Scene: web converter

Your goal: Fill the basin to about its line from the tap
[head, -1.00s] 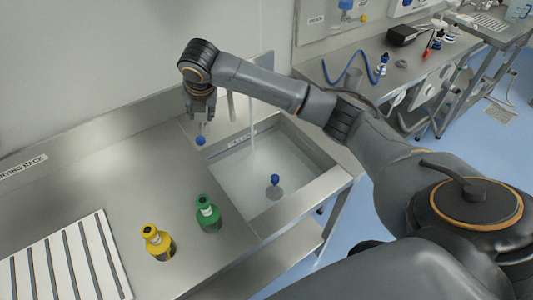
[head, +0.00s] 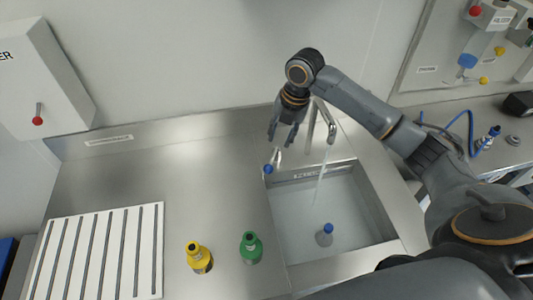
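The basin (head: 380,215) is a steel sink set into the bench, with grey-looking water in it. A label strip (head: 310,172) runs along its back wall; I cannot read the level against a line. The tap (head: 331,130) stands behind the basin, and a thin stream (head: 320,178) falls from it. A lever with a blue knob (head: 268,169) sits left of the tap. My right gripper (head: 283,143) points down just above the lever, fingers apart and seemingly empty. A blue-topped object (head: 325,236) stands in the basin. My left gripper is out of view.
A yellow bottle (head: 200,258) and a green bottle (head: 251,248) stand on the bench left of the basin. A white slotted rack (head: 95,250) lies further left. A wall box (head: 40,80) with a red-knobbed lever hangs at upper left. The bench behind the bottles is clear.

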